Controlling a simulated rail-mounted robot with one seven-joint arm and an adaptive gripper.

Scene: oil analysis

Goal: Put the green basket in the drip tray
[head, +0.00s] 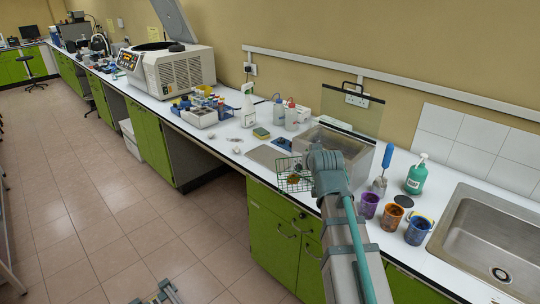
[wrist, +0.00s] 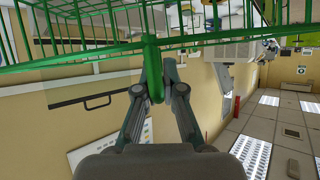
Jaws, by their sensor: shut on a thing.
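The green wire basket (head: 292,174) hangs at the front edge of the counter, left of my wrist, in the head view. In the wrist view the basket (wrist: 80,48) fills the top, and my gripper (wrist: 154,75) is shut on its green handle. A few small coloured items seem to lie in the basket. A flat grey plate (head: 266,156), which looks like the drip tray, lies on the counter behind and left of the basket. My arm hides the fingers in the head view.
A metal bath (head: 340,143) with a raised clear lid (head: 352,108) stands right behind my wrist. A sponge (head: 261,133), a spray bottle (head: 248,107) and wash bottles (head: 291,117) stand behind the plate. Purple (head: 369,205), orange (head: 391,216) and blue (head: 418,230) cups stand right, before the sink (head: 490,245).

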